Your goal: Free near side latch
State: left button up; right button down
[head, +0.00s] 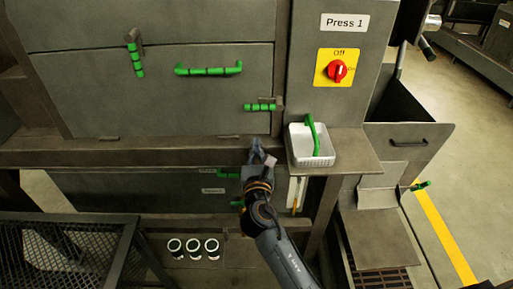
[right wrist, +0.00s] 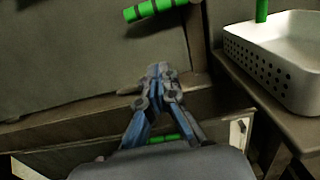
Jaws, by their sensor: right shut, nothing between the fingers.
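The grey press door panel has a green-handled latch (head: 262,107) lying level at its right edge. Another green-handled latch (head: 136,60) hangs upright at the upper left. A green bar handle (head: 208,70) crosses the panel between them. My right gripper (head: 257,146) is shut and empty, in front of the ledge below the right latch and apart from it. In the right wrist view the closed fingertips (right wrist: 158,72) point towards the panel, with the green latch handle (right wrist: 154,10) above them. The latch's mount is partly cut off there. My left gripper is not in view.
A white perforated basket (head: 312,146) with a green handle stands on a shelf right of my right gripper. A red switch (head: 337,71) is above it. Lower drawers with green handles sit under the ledge.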

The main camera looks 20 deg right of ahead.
jog(key=w+d+r+p, duration=0.2)
jog(key=w+r, duration=0.2)
jog(key=w, duration=0.2)
jog(key=shift+w+p, duration=0.2)
jog(key=shift+p, duration=0.2)
jog(key=shift+r, duration=0.2)
